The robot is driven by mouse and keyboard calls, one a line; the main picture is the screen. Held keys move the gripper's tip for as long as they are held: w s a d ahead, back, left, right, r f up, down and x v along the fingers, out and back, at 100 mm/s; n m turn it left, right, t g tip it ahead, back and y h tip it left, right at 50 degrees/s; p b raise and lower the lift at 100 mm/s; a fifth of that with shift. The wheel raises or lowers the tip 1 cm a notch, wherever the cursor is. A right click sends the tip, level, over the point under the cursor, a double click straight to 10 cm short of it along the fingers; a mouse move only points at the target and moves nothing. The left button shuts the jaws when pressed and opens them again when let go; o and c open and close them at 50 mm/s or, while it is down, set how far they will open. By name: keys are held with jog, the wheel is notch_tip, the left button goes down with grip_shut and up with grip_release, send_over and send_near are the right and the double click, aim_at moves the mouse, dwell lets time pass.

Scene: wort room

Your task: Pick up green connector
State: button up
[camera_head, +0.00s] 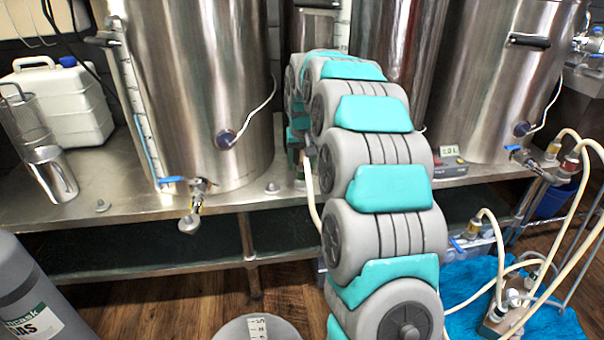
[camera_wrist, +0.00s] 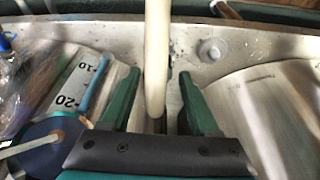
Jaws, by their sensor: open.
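I cannot make out a green connector in either view. In the wrist view my gripper (camera_wrist: 160,76) is open, with its two dark green fingers apart. A cream hose (camera_wrist: 158,50) runs down from the top of that view into the space between the fingers, with a gap on each side. In the head view the hose shows as a short cream piece (camera_head: 313,203) beside my arm at the steel bench's front edge. My arm covers most of the gripper there.
Steel kettles (camera_head: 205,90) with taps stand on the steel bench (camera_head: 110,225). A white jug (camera_head: 62,105) and a metal cup (camera_head: 52,172) are at left. Yellow (camera_head: 553,149) and red (camera_head: 571,163) connectors with hoses hang at right, above a pump (camera_head: 497,322) on blue cloth.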

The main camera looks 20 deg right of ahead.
aim_at(302, 170)
jog(key=x, duration=0.4)
jog(key=shift+w+d+f+p, duration=0.25)
jog(key=shift+w+p, duration=0.1)
jog(key=shift+w, duration=0.05)
grip_shut()
